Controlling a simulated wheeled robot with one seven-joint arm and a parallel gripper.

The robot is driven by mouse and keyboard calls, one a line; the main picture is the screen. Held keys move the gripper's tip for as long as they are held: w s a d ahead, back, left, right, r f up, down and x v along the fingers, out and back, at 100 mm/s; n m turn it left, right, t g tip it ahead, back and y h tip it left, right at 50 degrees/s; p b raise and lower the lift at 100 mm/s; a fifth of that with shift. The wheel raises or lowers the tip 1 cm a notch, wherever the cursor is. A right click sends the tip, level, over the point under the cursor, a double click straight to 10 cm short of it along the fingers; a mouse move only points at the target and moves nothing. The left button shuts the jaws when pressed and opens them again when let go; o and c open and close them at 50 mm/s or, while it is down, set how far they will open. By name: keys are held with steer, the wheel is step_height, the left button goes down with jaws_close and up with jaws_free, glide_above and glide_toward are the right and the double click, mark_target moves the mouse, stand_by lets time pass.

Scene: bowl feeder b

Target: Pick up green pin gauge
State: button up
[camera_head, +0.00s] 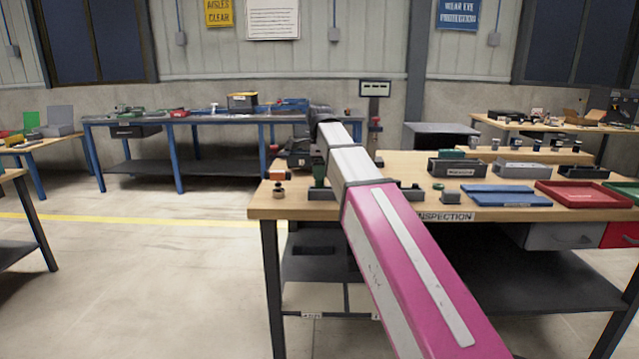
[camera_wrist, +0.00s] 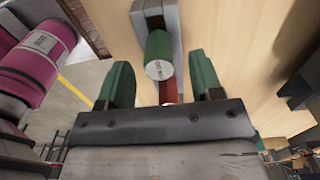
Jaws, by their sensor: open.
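The green pin gauge (camera_wrist: 159,45) is a short green cylinder with a pale, lettered end face turned towards the wrist camera. It lies against a grey holder (camera_wrist: 172,14) over the wooden bench top. My gripper (camera_wrist: 160,60) is open, with one green finger on each side of the gauge. Gaps show between the gauge and both fingers, so they do not appear to touch it. In the head view my arm hides most of this spot, and I cannot clearly pick out the gauge there.
A red part (camera_wrist: 171,86) shows just below the gauge, between my fingers. On the inspection bench (camera_head: 450,216), a blue tray (camera_head: 505,196), a red tray (camera_head: 585,195) and dark bins (camera_head: 455,168) stand right of my arm. A small copper-coloured item (camera_head: 279,190) stands near the left edge.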

mark_target(320, 184)
step_height(320, 184, down, 4)
steer(key=shift+r, duration=0.1)
steer(key=c, duration=1)
steer(key=shift+r, duration=0.15)
